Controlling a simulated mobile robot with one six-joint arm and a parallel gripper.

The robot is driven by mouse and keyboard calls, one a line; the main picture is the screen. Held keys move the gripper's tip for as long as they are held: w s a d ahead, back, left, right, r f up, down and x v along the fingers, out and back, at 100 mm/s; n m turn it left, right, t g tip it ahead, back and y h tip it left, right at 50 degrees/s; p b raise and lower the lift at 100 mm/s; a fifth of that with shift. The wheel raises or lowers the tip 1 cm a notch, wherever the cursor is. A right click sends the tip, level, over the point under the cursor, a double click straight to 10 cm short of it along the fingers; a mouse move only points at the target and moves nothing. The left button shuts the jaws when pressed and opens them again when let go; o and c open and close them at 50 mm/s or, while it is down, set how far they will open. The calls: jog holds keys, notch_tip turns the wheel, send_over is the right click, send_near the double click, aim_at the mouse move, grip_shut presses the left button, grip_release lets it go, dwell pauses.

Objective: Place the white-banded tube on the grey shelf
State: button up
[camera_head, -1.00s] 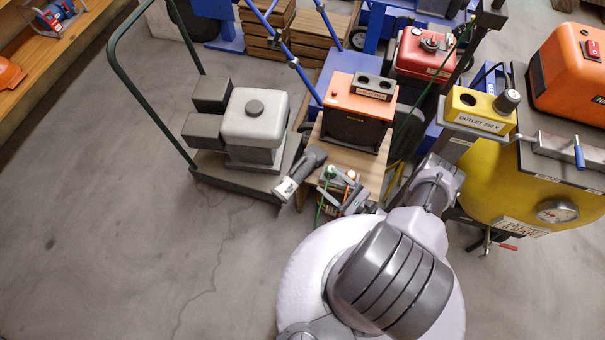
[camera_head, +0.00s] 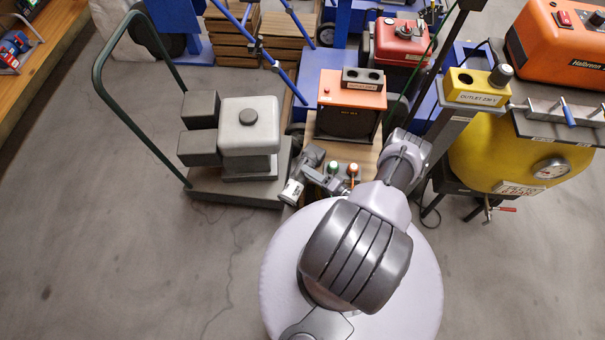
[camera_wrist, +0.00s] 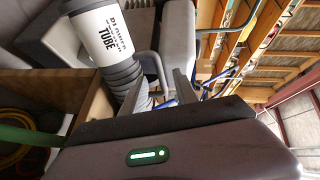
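The white-banded tube (camera_head: 293,189) is dark and ribbed with a white band at its lower left end. It is tilted beside the right edge of a grey trolley deck. In the wrist view the white band (camera_wrist: 102,34) carries the word TUBE, and the ribbed part runs down between my fingers. My gripper (camera_head: 322,180) appears shut on this ribbed part; in the wrist view my gripper (camera_wrist: 158,92) hides its lower end. A flat grey deck (camera_head: 215,188) bears a light grey motor; I cannot tell whether it is the grey shelf.
An orange box (camera_head: 350,105) stands on a wooden stand behind my gripper. A yellow tank (camera_head: 500,160) with a gauge and a yellow outlet box (camera_head: 475,90) stand to the right. A dark green handle (camera_head: 140,120) rises at the trolley's left. Floor at left is open.

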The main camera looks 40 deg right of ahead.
aim_at(302, 174)
jog(key=b+x, duration=0.1)
jog(key=x, duration=0.2)
jog(key=shift+w+f, duration=0.15)
jog(key=shift+w, duration=0.2)
jog(key=shift+w+a, duration=0.1)
jog(key=shift+w, duration=0.3)
grip_shut()
dwell(0.6)
